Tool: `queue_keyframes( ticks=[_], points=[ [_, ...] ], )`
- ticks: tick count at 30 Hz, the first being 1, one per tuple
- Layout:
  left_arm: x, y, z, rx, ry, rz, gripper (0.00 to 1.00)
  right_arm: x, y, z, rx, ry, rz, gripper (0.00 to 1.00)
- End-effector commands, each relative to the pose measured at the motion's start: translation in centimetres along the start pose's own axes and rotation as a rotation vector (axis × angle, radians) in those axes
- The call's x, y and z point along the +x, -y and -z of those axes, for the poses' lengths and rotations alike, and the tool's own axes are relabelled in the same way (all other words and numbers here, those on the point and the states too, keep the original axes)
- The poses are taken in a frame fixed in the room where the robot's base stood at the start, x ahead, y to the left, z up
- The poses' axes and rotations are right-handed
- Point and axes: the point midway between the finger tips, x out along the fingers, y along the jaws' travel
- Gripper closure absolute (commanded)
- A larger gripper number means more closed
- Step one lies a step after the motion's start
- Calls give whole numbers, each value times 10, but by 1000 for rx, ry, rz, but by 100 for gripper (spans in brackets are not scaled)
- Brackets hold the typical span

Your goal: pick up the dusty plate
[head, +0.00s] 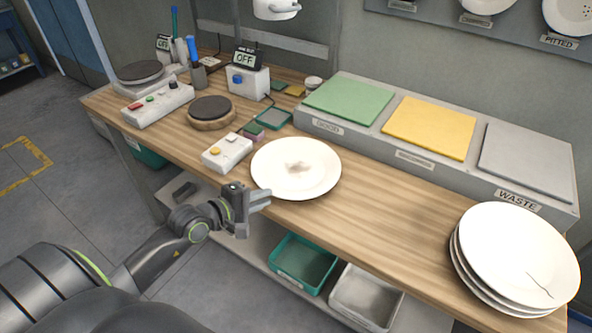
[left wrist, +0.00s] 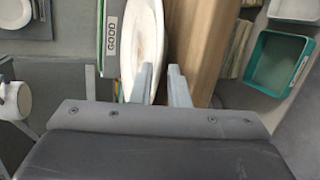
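The dusty plate (head: 296,168) is white with a grey-brown smudge at its middle. It lies by the front edge of the wooden bench in the head view. My left gripper (head: 263,200) is at the plate's near left rim, its fingers apart. In the left wrist view the plate (left wrist: 143,40) shows as a thin, steep oval ahead of the open fingers (left wrist: 160,72), with its edge close to the gap between them. I cannot tell whether a finger touches it. My right gripper is not in view.
A stack of white plates (head: 515,255), the top one cracked, stands at the right. Behind are green (head: 349,101), yellow (head: 430,127) and grey (head: 527,160) pads. A white button box (head: 227,152) sits left of the plate. Bins (head: 303,262) are below. Bench between plate and stack is clear.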

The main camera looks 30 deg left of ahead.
Motion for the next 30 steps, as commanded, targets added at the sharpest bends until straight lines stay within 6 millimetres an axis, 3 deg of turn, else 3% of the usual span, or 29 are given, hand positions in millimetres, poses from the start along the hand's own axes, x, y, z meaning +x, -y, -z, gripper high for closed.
queue_keyframes(
  ticks=[7, 16, 26, 30],
  points=[
    [15, -2, -2, -3, 1, -1, 85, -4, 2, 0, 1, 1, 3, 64],
    [53, -2, -5, -1, 0, 0, 85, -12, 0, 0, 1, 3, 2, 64],
    [58, -1, -5, 0, 0, 1, 85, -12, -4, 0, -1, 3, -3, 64],
    [58, -1, -5, 0, 0, 1, 100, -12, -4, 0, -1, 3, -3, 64]
  ],
)
